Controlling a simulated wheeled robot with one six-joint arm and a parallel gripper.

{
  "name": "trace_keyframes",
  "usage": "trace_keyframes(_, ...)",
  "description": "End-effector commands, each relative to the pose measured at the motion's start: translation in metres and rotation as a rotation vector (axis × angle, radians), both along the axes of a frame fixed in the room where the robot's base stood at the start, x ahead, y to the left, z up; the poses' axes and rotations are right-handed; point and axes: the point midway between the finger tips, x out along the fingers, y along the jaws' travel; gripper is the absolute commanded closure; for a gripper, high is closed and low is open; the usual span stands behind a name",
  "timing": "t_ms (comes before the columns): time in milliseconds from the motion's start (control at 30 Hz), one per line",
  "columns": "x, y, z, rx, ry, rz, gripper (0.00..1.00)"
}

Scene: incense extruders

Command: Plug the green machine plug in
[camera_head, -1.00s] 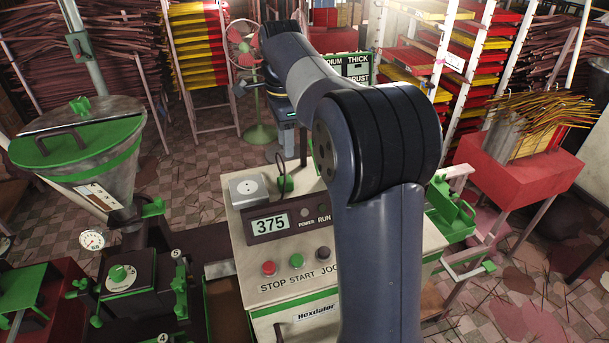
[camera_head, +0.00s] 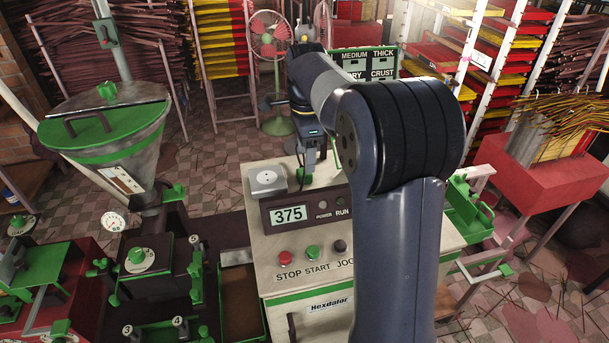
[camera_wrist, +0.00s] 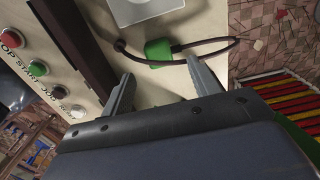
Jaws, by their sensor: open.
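The green plug (camera_wrist: 158,50) lies on the cream top of the machine, with a black cord looping away to the right in the wrist view. In the head view the plug (camera_head: 304,180) is small and partly covered by my gripper (camera_head: 308,168). The white socket plate (camera_head: 265,180) sits just left of it on the machine top. Part of the plate (camera_wrist: 147,10) shows at the top of the wrist view, above the plug. In the wrist view my gripper (camera_wrist: 161,70) is open and empty, its fingers pointing toward the plug, which appears just beyond and between the fingertips.
The control panel (camera_head: 308,212) with its 375 display and several buttons is in front of the plug. A hopper with a green lid (camera_head: 105,130) stands at left. A green bracket (camera_head: 468,205) is at the machine's right side. Racks of trays stand behind.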

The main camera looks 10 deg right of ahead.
Motion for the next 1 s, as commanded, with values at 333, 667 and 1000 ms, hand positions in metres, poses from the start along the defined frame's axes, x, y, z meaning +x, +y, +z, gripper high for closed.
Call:
trace_keyframes(333,-0.001,-0.001,-0.016,0.000,0.003,0.000,0.42)
trace_keyframes(667,-0.001,-0.001,-0.051,0.000,0.000,0.000,0.42)
trace_keyframes(1000,-0.001,-0.001,-0.051,0.000,-0.001,0.000,0.45)
